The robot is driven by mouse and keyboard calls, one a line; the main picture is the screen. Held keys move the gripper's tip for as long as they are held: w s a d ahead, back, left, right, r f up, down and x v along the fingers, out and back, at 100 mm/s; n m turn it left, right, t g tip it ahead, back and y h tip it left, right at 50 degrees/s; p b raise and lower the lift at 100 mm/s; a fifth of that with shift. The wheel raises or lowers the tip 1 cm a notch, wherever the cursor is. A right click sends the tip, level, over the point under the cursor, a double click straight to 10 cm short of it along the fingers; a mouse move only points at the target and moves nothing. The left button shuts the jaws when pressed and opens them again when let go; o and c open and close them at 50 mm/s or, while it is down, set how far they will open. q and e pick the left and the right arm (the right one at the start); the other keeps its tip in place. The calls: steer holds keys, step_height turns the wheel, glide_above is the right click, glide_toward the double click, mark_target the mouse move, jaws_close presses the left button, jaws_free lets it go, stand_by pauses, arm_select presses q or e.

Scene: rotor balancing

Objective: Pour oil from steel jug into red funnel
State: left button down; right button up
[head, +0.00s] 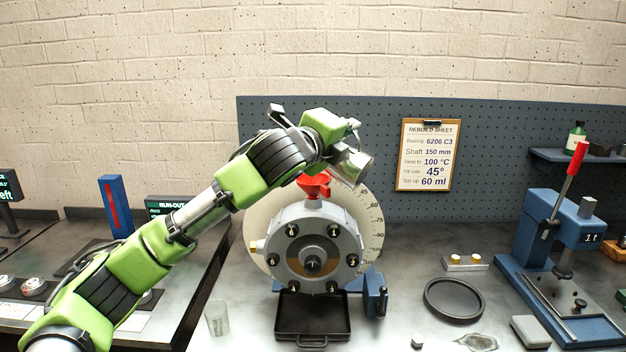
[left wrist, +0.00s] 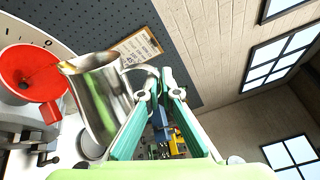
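The steel jug (head: 354,167) is tilted beside and slightly above the red funnel (head: 313,185) in the head view. The funnel stands on top of the round grey housing (head: 340,222). In the left wrist view the jug (left wrist: 98,95) has its spout pointing at the funnel (left wrist: 28,70), close to its rim. My left gripper (left wrist: 160,84) is closed around the jug's handle. In the head view this gripper (head: 345,136) is partly hidden by its own wrist. No stream of oil shows, and the jug's inside is hidden. My right gripper is not in view.
A graduated dial (head: 371,215) stands behind the housing, and a black tray (head: 312,330) lies below it. A clear beaker (head: 217,317) is at left. A black ring (head: 453,300) and a blue press (head: 545,235) are at right. A pegboard (head: 300,112) closes the back.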

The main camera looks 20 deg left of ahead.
arm_select(q)
steer(key=shift+a+r+n+b, duration=0.3)
steer(key=shift+a+r+n, duration=0.05)
steer(key=shift+r+n, duration=0.05)
stand_by(1.8)
steer(key=d+m+p, duration=0.1)
steer(key=p, duration=0.1)
steer(key=d+m+p, duration=0.1)
steer(key=m+p, duration=0.1)
steer(key=shift+s+d+f, duration=0.2)
steer(key=shift+d+f, duration=0.1)
steer(key=shift+s+d+f, duration=0.1)
steer(key=shift+f, duration=0.2)
